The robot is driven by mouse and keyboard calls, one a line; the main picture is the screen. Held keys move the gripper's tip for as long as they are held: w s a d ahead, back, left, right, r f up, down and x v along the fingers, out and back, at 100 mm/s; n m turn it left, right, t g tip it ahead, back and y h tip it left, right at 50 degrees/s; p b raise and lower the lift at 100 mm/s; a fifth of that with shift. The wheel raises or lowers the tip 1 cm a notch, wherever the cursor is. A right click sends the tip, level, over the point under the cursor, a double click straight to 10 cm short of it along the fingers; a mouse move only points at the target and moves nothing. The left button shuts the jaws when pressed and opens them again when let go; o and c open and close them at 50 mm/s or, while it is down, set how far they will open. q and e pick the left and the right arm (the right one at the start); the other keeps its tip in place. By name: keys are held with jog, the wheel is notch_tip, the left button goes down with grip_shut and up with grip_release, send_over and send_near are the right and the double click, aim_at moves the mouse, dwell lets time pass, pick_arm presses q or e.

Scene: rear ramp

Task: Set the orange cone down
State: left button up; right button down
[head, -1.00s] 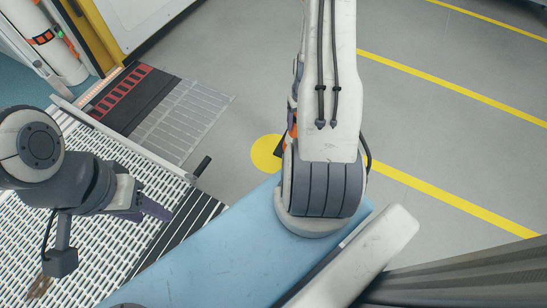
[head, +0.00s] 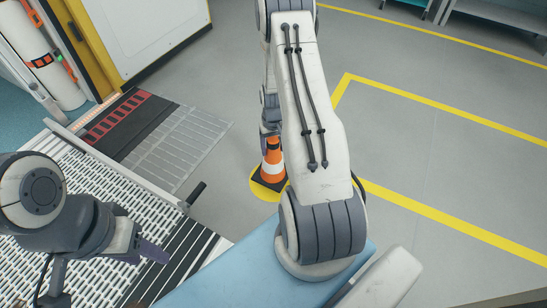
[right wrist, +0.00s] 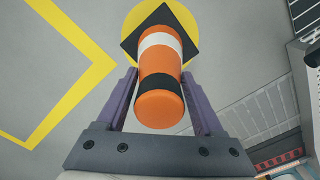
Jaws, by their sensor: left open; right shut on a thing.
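The orange cone (head: 272,160) has a white band and a dark square base. It stands upright over a yellow floor disc (head: 258,190), partly hidden by my right arm. Whether its base touches the disc is not clear. My right gripper (head: 270,128) is shut on the cone's upper part. In the right wrist view, the cone (right wrist: 160,65) sits between the two purple fingers of the gripper (right wrist: 158,82), its base over the yellow disc (right wrist: 192,22). My left gripper (head: 150,250) is open and empty above the slatted ramp.
The slatted metal ramp (head: 95,185) lies at the left, with a black handle (head: 195,193) at its edge. A grey grating (head: 180,140) and a vehicle's white panel (head: 140,30) are beyond it. Grey floor with yellow lines (head: 430,110) is clear at the right.

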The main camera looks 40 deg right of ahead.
aim_at(272, 173)
notch_tip(272, 173, down, 4)
jog(key=b, duration=0.3)
jog(key=shift+r, duration=0.1)
grip_release()
